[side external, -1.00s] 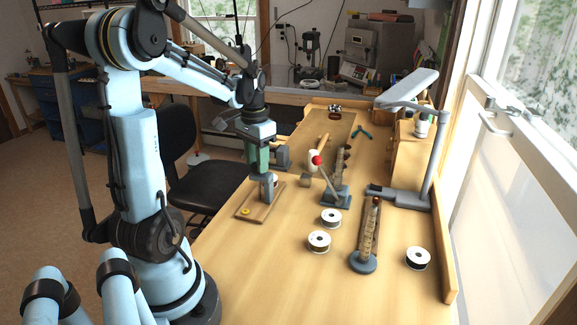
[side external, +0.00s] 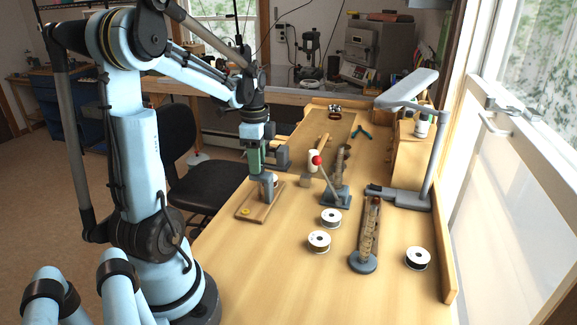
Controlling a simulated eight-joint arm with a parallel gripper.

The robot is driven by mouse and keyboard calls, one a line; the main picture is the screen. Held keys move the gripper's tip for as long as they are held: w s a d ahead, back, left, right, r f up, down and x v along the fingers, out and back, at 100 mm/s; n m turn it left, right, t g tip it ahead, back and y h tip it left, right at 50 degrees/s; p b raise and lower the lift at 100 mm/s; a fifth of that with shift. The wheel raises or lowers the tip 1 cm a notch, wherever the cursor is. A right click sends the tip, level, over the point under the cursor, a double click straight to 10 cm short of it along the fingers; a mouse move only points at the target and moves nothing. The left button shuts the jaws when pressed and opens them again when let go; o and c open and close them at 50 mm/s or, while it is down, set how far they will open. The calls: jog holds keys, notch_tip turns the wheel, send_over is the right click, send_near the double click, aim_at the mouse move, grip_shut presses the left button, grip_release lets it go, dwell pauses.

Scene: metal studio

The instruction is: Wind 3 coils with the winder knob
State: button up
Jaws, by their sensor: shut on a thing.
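The winder (side external: 261,206) stands on a small wooden board at the left edge of the bench, with a grey upright and a round part near its top. A small yellow disc (side external: 246,211) lies on the board's near-left corner. My gripper (side external: 255,164) points down at the top of the winder, its fingers close together on the winder knob. The knob itself is hidden by the fingers, and the coils are too small to make out.
Two wire spools (side external: 319,241) lie mid-bench, and another spool (side external: 417,258) is at the right. A tapered post (side external: 367,236) stands on a round base. A red-balled lever (side external: 317,160) and a grey lamp stand (side external: 410,198) are farther back. The near bench is clear.

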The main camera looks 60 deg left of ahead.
jog(key=m, duration=0.4)
jog(key=shift+m, duration=0.3)
jog(key=m, duration=0.3)
jog(key=shift+m, duration=0.4)
jog(key=m, duration=0.8)
jog(key=shift+m, duration=0.4)
jog(key=o, duration=1)
jog(key=shift+o, duration=0.2)
notch_tip(320, 180, up, 12)
